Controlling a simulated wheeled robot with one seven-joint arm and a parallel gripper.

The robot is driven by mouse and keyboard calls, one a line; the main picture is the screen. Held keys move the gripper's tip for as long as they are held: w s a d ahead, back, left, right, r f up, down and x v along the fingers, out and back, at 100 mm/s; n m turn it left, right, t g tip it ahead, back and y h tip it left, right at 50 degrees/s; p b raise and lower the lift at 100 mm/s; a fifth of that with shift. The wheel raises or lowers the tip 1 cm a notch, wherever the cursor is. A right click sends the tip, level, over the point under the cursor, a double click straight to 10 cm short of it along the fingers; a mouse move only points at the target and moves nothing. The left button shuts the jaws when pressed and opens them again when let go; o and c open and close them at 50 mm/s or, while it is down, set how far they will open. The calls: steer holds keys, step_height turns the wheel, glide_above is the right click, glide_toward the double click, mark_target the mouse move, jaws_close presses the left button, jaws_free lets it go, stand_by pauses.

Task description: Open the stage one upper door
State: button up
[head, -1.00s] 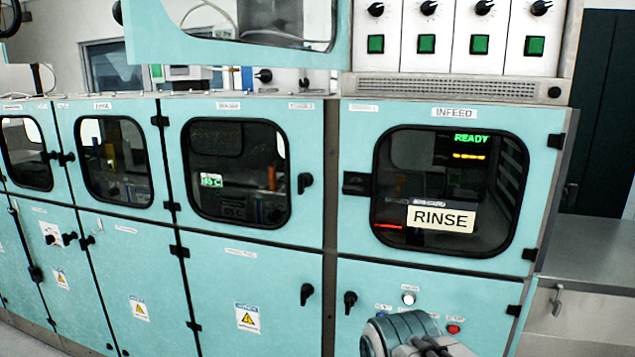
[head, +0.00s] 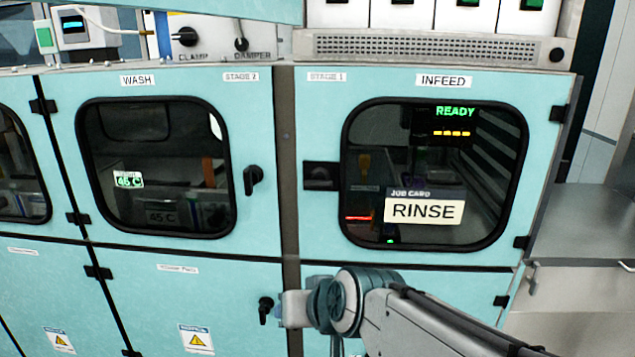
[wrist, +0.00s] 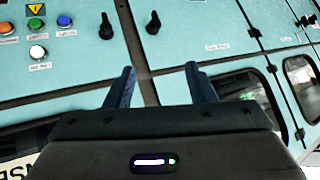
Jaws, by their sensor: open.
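The stage one upper door (head: 345,110) is a light blue panel marked STAGE 1 and INFEED. It is shut, with a dark-framed window and a black recessed latch (head: 321,176) at its left edge. A RINSE job card (head: 422,211) and a green READY display show at its window. In the wrist view, which is upside down, my gripper (wrist: 162,84) is open and empty, its two dark fingers apart over the dark post between the stages. In the head view my arm reaches in from the lower right, below the door window; the fingers cannot be made out there. The wrist view does not clearly show the latch.
The stage 2 WASH door (head: 255,120) is shut at the left, with a black handle (head: 252,180). Lower doors carry black handles (wrist: 105,26) (wrist: 152,22) and coloured buttons (wrist: 64,21). A vented control box (head: 430,47) sits above. A grey counter (head: 590,225) stands at the right.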

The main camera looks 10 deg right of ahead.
mark_target(318, 187)
steer(key=w+a+r+m+t, duration=0.3)
steer(key=w+r+m+t, duration=0.3)
steer(key=r, duration=0.4)
steer(key=d+r+m+t+h+b, duration=0.1)
steer(key=d+r+m+t+h, duration=0.2)
steer(key=d+m+h, duration=0.4)
steer(key=shift+n+h, duration=0.3)
steer(key=shift+h, duration=0.5)
steer(key=x, duration=0.9)
steer(key=a+x, duration=0.1)
steer(key=x, duration=0.3)
steer(key=shift+w+p, duration=0.35)
steer(key=shift+w, duration=0.2)
